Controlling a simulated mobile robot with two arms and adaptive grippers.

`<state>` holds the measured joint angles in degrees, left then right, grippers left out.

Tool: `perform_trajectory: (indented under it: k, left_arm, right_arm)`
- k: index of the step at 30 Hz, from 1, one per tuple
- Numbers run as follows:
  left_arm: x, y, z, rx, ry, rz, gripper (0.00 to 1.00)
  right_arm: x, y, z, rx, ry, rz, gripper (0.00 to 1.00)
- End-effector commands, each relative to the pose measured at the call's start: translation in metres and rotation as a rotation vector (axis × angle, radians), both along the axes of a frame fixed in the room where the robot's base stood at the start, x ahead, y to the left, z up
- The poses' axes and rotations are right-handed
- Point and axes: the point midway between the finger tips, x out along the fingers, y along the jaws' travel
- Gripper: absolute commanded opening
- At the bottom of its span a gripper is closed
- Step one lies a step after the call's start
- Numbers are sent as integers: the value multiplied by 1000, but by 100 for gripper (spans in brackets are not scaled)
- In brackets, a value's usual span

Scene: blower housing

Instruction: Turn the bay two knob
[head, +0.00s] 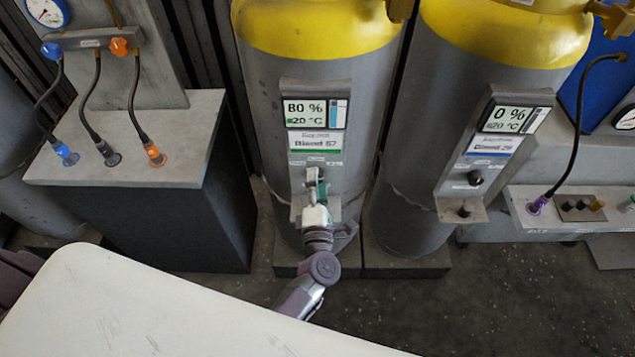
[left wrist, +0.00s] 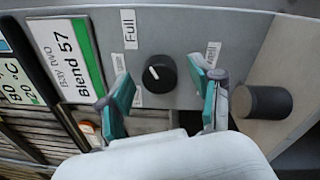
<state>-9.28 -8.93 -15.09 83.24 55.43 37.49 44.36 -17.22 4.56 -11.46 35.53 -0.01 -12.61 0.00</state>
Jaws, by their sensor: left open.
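The bay two knob (left wrist: 160,73) is a round black knob with a white pointer mark, on a grey panel beside the label "Bay two Blend 57" (left wrist: 72,55). The pointer is toward the "Full" label (left wrist: 129,28) side of the picture. My left gripper (left wrist: 163,92) is open, with one teal-padded finger on each side of the knob and gaps visible to it. My right gripper is not in view.
A dark cylindrical peg (left wrist: 263,102) stands on the ledge beside the panel. A second yellow-topped tank (head: 412,130) with a 0 % display (head: 506,119) and its own knob (head: 475,178) stands to the right. A grey bench (head: 125,175) with hoses is at the left.

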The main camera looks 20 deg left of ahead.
Motion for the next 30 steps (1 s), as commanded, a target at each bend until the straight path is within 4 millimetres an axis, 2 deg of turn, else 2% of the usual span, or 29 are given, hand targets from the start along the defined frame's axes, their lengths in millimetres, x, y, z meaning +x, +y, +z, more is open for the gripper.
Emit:
perform_trajectory:
  k: [4,7,15,21,25,30]
  left_arm:
    - [-3,-1,0,0,0,0,65]
    - [-14,-4,-1,0,1,1,65]
    - [-68,-22,-5,-1,4,0,65]
    - [-100,-32,-6,-1,2,-1,65]
    - [-111,-36,-6,0,1,-1,65]
    - [-115,-37,-6,0,0,0,65]
  right_arm:
    - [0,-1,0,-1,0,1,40]
    - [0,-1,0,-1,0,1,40]
    - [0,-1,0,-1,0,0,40]
    - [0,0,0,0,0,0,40]
    - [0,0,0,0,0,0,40]
    - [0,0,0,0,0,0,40]
